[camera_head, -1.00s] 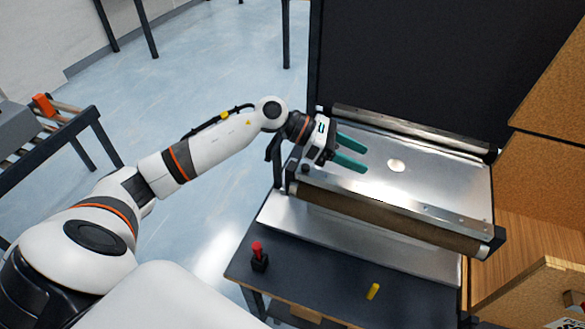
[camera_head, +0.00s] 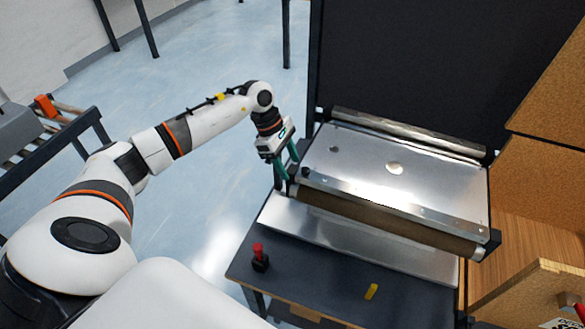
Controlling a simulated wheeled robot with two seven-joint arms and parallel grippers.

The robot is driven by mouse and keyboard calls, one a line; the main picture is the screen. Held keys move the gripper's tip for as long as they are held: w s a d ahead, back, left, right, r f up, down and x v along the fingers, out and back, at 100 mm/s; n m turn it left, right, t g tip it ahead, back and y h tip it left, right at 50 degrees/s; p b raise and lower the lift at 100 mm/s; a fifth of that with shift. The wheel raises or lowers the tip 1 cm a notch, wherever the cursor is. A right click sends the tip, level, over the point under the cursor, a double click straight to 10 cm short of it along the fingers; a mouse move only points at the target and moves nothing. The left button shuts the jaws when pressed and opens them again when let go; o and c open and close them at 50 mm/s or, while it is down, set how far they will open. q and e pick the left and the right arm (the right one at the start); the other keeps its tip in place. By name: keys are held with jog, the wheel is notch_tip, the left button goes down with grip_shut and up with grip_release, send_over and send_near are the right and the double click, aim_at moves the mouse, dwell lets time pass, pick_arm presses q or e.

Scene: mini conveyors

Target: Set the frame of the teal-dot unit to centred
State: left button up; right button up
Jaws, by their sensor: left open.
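A conveyor unit with a flat metal bed (camera_head: 350,170) stands on the dark table on the right. A metal rail (camera_head: 400,203) and a brown roller (camera_head: 385,222) run along its near side, and another rail (camera_head: 410,135) along its far side. No teal dot can be made out on it. My left gripper (camera_head: 287,168) is open, with its teal fingers pointing down at the left end of the near rail, close to a small dark knob (camera_head: 306,172). Whether a finger touches the unit, I cannot tell. My right gripper is not in view.
On the dark table (camera_head: 315,283) stand a red-topped lever (camera_head: 259,256) and a small yellow piece (camera_head: 371,291). A dark panel (camera_head: 420,60) rises behind the unit, and wooden shelving (camera_head: 540,185) bounds the right.

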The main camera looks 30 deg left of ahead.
aim_at(292, 172)
pick_arm(q)
jog(key=shift+p+x, duration=0.3)
jog(key=shift+x, duration=1.55)
grip_shut()
jog(key=shift+s+d+b, duration=0.35)
jog(key=shift+s+d, duration=0.1)
jog(key=shift+s, duration=0.05)
jog(key=shift+r+n, duration=0.1)
jog(key=shift+n, duration=0.2)
grip_release()
jog(key=shift+d, duration=0.1)
